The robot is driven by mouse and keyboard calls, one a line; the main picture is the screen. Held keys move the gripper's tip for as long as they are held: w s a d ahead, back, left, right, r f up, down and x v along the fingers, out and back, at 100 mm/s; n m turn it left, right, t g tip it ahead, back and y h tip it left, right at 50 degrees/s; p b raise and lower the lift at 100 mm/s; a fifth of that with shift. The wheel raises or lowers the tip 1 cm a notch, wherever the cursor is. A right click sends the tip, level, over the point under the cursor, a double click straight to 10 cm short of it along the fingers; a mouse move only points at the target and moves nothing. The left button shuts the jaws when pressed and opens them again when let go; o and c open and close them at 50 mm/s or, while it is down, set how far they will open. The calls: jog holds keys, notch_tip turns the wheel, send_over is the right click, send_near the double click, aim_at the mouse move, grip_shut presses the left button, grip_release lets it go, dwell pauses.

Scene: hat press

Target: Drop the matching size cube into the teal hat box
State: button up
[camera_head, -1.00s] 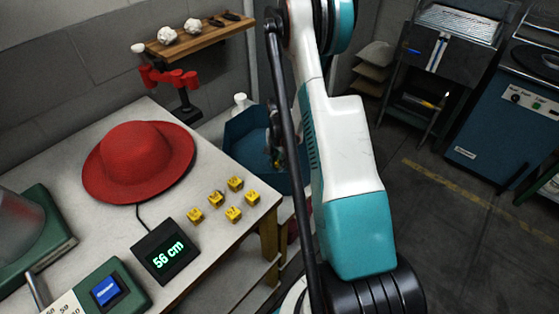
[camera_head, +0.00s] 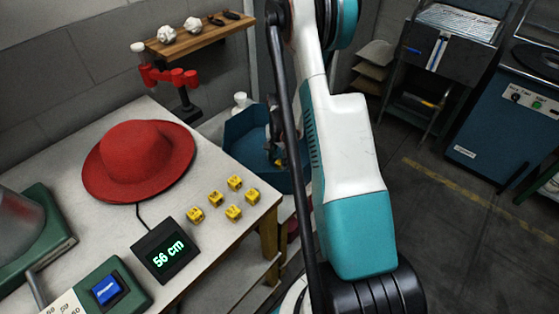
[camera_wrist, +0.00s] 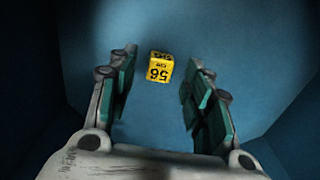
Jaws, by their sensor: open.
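The teal hat box (camera_head: 240,132) is an open blue-teal container beyond the table's right corner, partly hidden behind my arm. Its blue inside fills the wrist view. A yellow cube marked 56 cm (camera_wrist: 159,67) shows inside the box in the wrist view, between and beyond my open fingertips, with a gap on both sides. I cannot tell whether it rests on the bottom. My gripper (camera_wrist: 158,85) is open over the box; in the head view it is mostly hidden by my arm. Several other yellow cubes (camera_head: 215,198) lie on the table.
A red hat (camera_head: 135,160) lies on the table (camera_head: 85,225) behind a display (camera_head: 166,251) reading 56 cm. A green device with a blue button (camera_head: 105,288) stands at the front left. A wooden shelf (camera_head: 200,38) is on the wall. Workshop machines stand at the right.

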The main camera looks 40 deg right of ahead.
notch_tip(320, 180, up, 10)
jog(key=shift+r, duration=0.15)
dwell(0.3)
